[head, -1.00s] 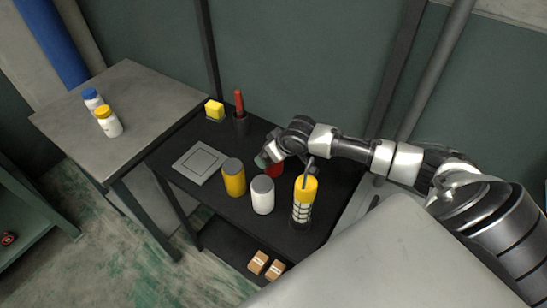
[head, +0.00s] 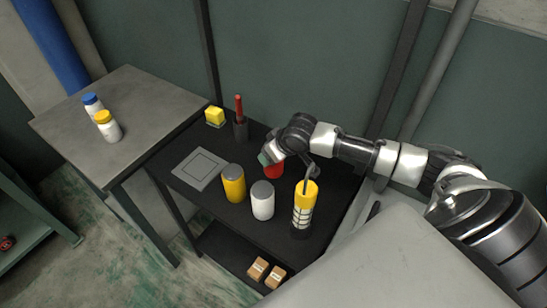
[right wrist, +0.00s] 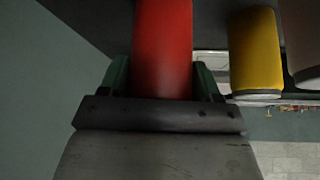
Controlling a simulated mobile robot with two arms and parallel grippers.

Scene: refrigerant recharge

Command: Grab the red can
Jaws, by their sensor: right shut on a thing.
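The red can (head: 274,171) is on the black cart, behind the white can, partly hidden by my right gripper (head: 266,160). In the right wrist view the red can (right wrist: 163,50) stands between the two green fingers of my right gripper (right wrist: 162,78), which is shut on it. I cannot tell whether the can touches the cart top. My left gripper is not in view.
A grey table (head: 150,105) holds two bottles.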

